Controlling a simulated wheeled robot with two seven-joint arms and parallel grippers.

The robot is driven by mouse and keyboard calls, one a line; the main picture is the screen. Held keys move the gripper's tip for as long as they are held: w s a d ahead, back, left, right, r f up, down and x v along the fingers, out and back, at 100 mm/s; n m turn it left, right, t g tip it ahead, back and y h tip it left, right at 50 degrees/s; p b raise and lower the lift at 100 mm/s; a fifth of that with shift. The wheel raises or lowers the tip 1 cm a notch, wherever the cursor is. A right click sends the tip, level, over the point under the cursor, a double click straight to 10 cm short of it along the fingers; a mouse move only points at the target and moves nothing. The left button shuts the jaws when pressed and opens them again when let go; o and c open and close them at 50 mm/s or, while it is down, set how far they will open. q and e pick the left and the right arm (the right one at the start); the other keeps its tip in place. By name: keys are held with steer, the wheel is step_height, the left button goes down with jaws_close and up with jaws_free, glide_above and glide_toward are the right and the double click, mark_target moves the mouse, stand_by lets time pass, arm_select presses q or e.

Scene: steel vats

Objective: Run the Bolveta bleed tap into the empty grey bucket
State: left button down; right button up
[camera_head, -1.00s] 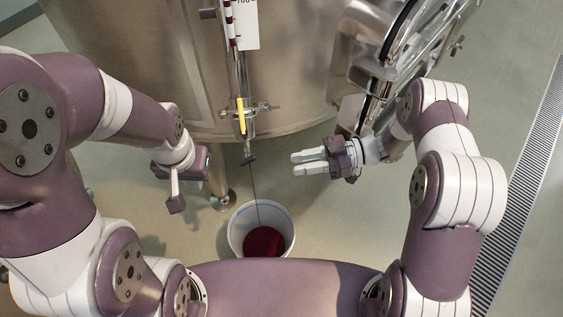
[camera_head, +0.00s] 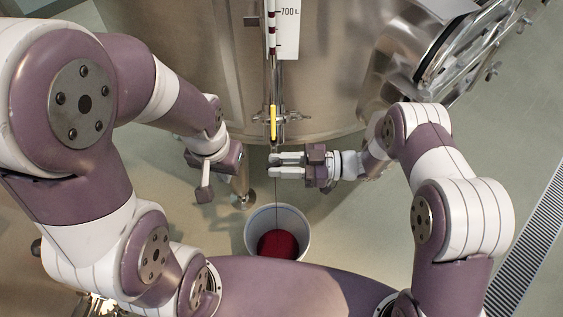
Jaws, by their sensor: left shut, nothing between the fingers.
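The Bolveta bleed tap is on the vat's front, below a vertical sight tube with a yellow lever (camera_head: 273,122). Its lower end is partly hidden behind my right gripper (camera_head: 271,165). The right fingers are apart and reach in from the right at the tap outlet; I cannot tell whether they touch it. A thin dark stream (camera_head: 276,195) falls from there into the pale grey bucket (camera_head: 252,236). Red liquid (camera_head: 278,244) lies in the bucket, which stands upright on the floor. My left gripper (camera_head: 205,192) is shut and empty, left of the tap and apart from it.
The steel vat (camera_head: 190,60) fills the back, with a scale plate (camera_head: 289,30) marked 700 L beside the tube. A vat leg (camera_head: 243,190) stands left of the bucket. A round hatch (camera_head: 455,50) is at upper right. A floor drain grate (camera_head: 535,235) runs along the right.

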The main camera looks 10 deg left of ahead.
jaws_close()
steer(key=shift+r+h+p, duration=0.25)
steer(key=shift+h+p, duration=0.05)
steer(key=shift+p, duration=0.25)
steer(key=h+p, duration=0.2)
steer(key=p, duration=0.1)
steer(key=r+t+h+p, duration=0.1)
steer(key=h+p, duration=0.1)
steer(key=p, duration=0.2)
steer(key=shift+a, duration=0.1)
steer(key=shift+f+h+p, duration=0.1)
steer(key=shift+h+p, duration=0.7)
steer(key=shift+h, duration=0.1)
steer(key=shift+a+f+h+p, duration=0.1)
steer(key=shift+h+p, duration=0.2)
jaws_free()
